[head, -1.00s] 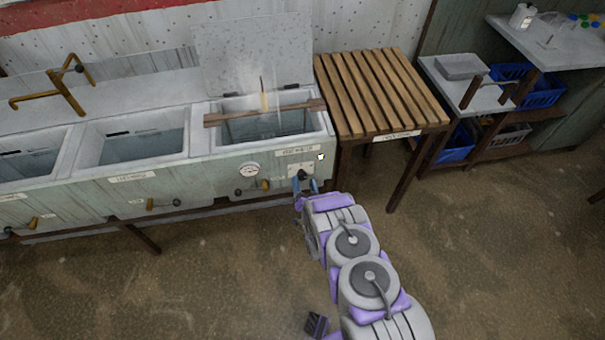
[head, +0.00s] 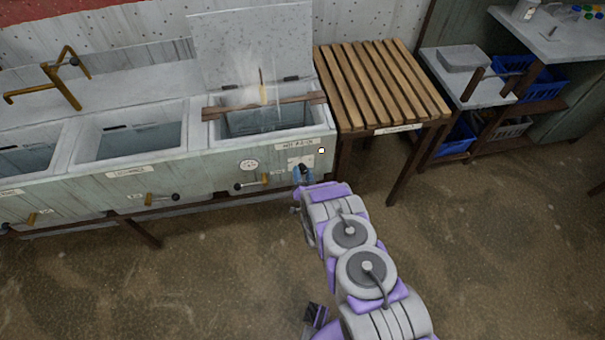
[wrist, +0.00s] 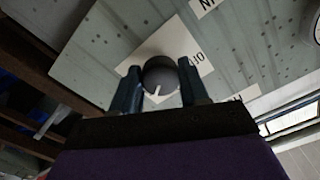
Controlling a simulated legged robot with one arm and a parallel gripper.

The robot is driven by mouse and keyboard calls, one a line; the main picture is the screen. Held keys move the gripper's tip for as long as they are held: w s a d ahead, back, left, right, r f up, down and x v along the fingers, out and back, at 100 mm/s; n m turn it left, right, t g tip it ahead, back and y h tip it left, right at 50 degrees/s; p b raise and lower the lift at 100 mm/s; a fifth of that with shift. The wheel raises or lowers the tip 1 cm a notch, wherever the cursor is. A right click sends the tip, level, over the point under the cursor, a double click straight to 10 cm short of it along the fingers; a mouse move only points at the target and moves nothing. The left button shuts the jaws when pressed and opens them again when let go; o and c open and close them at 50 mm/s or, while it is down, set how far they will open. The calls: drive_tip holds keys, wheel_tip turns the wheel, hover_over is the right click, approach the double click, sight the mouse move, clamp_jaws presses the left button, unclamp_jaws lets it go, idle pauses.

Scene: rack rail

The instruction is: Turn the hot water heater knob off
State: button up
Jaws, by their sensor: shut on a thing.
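The heater knob (wrist: 160,76) is a dark round knob with a white pointer mark, on a white label plate on the pale green front panel. In the wrist view the two blue fingers of my gripper (wrist: 160,90) stand on either side of it, shut on the knob. The white pointer faces down in that view. In the head view my gripper (head: 303,176) reaches the right end of the panel and mostly hides the knob. The hot basin (head: 265,118) above has a raised lid, with what looks like steam above it.
A round gauge (head: 249,165) and a brass tap with a dark lever (head: 252,184) sit left of the knob. A slatted wooden table (head: 380,85) stands close on the right. Shelves with blue crates (head: 540,85) are farther right. The brown floor in front is clear.

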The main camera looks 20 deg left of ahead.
drive_tip(key=shift+c, duration=1)
